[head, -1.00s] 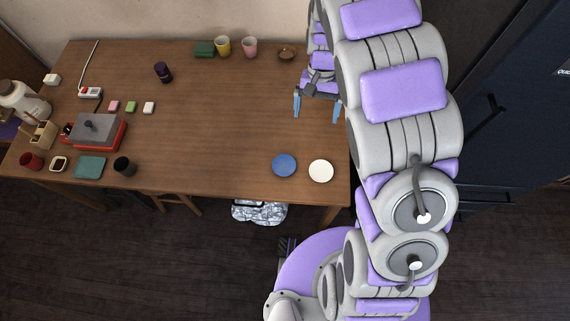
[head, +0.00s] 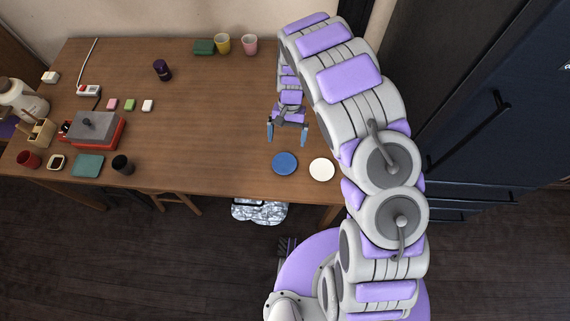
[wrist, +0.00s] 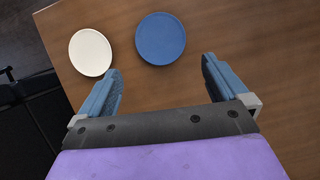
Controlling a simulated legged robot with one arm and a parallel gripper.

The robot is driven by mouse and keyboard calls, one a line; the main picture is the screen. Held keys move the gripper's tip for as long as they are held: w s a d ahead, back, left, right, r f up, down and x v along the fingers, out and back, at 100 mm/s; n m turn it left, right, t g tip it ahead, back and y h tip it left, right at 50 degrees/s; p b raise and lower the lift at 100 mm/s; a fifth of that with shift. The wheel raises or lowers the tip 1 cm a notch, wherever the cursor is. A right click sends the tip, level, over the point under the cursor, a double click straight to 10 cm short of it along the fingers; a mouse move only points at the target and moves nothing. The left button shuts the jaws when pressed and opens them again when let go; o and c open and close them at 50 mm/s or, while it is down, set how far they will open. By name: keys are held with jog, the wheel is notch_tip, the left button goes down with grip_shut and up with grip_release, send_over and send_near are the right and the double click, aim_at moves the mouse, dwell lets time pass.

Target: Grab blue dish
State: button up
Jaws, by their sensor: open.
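The blue dish (head: 285,163) is a small round flat plate on the wooden table, near its front edge at the right. It also shows in the wrist view (wrist: 160,38), ahead of the fingers and between their lines. My gripper (head: 287,141) is open and empty, just behind the dish in the head view. In the wrist view my gripper (wrist: 162,78) has its two blue fingers spread wide, apart from the dish. Nothing hides the dish.
A white dish (head: 322,169) lies just right of the blue dish, close to the table's (head: 220,130) front right corner. The middle of the table is clear.

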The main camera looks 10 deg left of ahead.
aim_at(284, 163)
jog(key=x, duration=0.4)
jog(key=shift+s+a+f+b, duration=0.1)
jog(key=shift+a+f+b, duration=0.2)
jog(key=shift+a+b, duration=0.1)
jog(key=shift+s+d+f, duration=0.15)
jog(key=shift+d+f, duration=0.1)
jog(key=shift+f, duration=0.1)
jog(key=b+x, duration=0.1)
jog(key=x, duration=0.3)
jog(key=shift+s+f+b, duration=0.15)
jog(key=shift+f+b, duration=0.1)
jog(key=shift+b, duration=0.15)
jog(key=c, duration=0.8)
